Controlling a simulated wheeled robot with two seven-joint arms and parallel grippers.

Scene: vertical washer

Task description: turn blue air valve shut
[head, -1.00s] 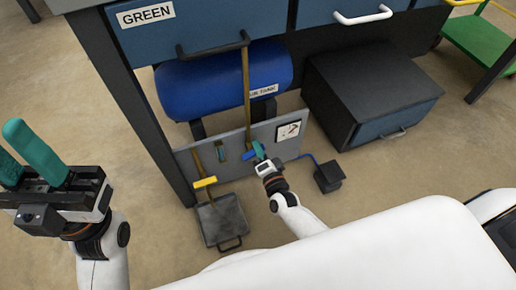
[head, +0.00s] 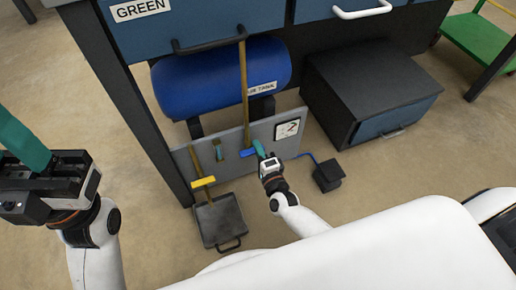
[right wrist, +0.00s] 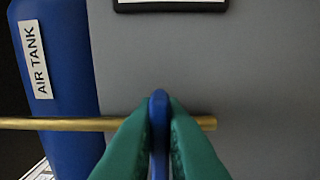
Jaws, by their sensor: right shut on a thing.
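The blue valve handle (head: 249,153) sits on the grey panel below the blue air tank (head: 222,78), beside the lower end of a brass pipe (head: 243,90). My right gripper (head: 259,149) is at the handle. In the right wrist view its green fingers (right wrist: 159,130) are shut on the blue handle (right wrist: 159,112), one on each side, with the brass pipe (right wrist: 60,124) crossing behind. My left gripper (head: 22,145) is at the left edge of the head view, away from the valve. Its fingertips are cut off by the frame.
A gauge (head: 287,129) is on the panel to the right. A black box (head: 328,175) lies on the floor, and a dark drawer cabinet (head: 372,90) stands behind it.

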